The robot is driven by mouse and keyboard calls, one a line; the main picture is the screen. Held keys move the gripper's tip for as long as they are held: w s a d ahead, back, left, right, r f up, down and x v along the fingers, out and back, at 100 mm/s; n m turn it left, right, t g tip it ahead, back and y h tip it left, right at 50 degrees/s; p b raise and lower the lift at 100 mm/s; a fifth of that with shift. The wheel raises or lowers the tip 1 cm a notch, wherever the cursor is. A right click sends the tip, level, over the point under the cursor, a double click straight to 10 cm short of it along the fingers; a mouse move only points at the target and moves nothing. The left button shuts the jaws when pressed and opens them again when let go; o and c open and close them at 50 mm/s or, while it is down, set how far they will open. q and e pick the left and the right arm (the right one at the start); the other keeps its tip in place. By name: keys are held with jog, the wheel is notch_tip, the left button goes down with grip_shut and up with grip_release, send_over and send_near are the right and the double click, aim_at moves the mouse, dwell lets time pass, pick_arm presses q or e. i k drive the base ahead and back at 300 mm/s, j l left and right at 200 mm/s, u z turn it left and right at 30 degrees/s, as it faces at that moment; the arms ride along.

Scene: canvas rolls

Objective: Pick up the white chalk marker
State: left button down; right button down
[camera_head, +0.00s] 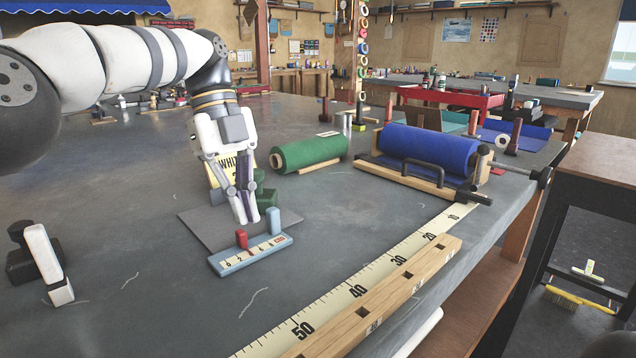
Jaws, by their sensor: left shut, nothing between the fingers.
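A white stick-shaped piece (43,254), which may be the white chalk marker, leans against a dark block (22,262) at the left of the table. Its lower end (62,297) is a small white block. My left gripper (246,221) points down near the middle, well to the right of this piece. It is shut and empty, just behind a blue gauge block (250,254) with a red and a blue peg. Behind the gripper is a yellow card (220,170) reading "WHIT", partly hidden, and a green piece (266,196). My right gripper is out of view.
A grey mat (195,227) lies under the gripper. A green roll (309,154) and a blue roll (428,151) on a wooden stand are behind to the right. A measuring tape (345,293) and slotted wooden bar (395,290) run along the front edge. The left table surface is mostly clear.

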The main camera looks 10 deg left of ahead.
aim_at(60, 289)
jog(key=k+l, duration=0.25)
jog(key=k, duration=0.2)
jog(key=k+l, duration=0.25)
jog(key=k, duration=0.25)
jog(key=k+l, duration=0.3)
jog(key=k, duration=0.15)
